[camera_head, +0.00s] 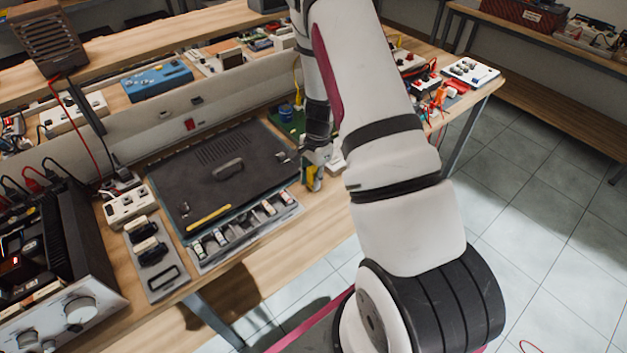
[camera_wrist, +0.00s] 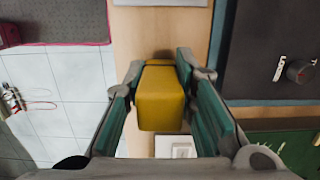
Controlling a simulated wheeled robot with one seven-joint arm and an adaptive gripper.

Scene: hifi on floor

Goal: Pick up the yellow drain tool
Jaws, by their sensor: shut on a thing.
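The yellow drain tool (camera_wrist: 160,105) shows in the wrist view as a blocky yellow piece between the two green-lined fingers. My gripper (camera_wrist: 159,75) is shut on it, one finger on each side. In the head view my gripper (camera_head: 315,160) points down near the bench's front edge, just right of a dark flat case. Only a small yellow part of the tool (camera_head: 310,182) shows there, the rest hidden by the fingers. I cannot tell whether the tool touches the bench.
The dark case (camera_head: 220,170) lies left of my gripper, with a yellow strip (camera_head: 209,217) on it. A green board (camera_head: 288,122) and a blue round part sit behind. Electronics crowd the bench. Open tiled floor (camera_head: 540,200) lies to the right.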

